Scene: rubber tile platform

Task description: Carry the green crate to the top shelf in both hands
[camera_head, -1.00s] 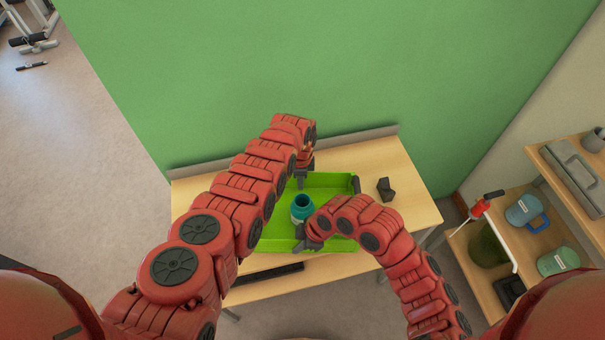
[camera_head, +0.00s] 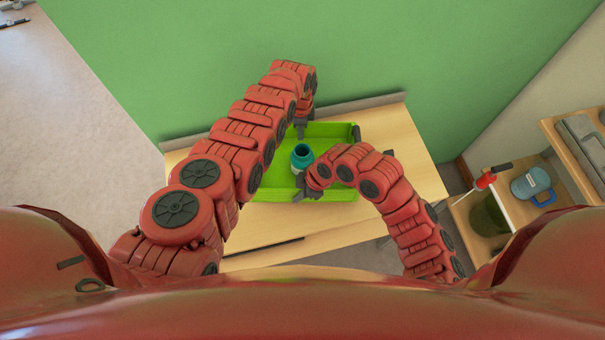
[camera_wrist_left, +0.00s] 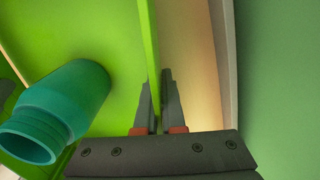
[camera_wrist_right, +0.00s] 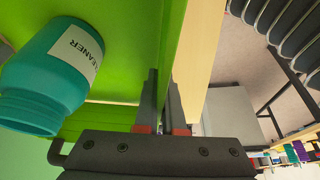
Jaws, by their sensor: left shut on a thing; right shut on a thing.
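The green crate (camera_head: 335,189) is at the wooden table in the head view; I cannot tell whether it touches the tabletop. A teal bottle (camera_head: 302,157) stands inside it, and its label reading "CLEANER" shows in the right wrist view (camera_wrist_right: 75,50). My left gripper (camera_head: 301,130) is shut on the crate's far wall, which runs between its fingers in the left wrist view (camera_wrist_left: 157,95). My right gripper (camera_head: 305,192) is shut on the near wall, seen between its fingers in the right wrist view (camera_wrist_right: 165,95). My arms hide the crate's left part.
The wooden table (camera_head: 422,165) has a raised back edge along the green wall. A dark object (camera_head: 389,153) stands right of the crate. A wooden shelf unit (camera_head: 525,212) at the right holds a blue-grey mug (camera_head: 530,183), a green container (camera_head: 488,216) and a grey case (camera_head: 583,140).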

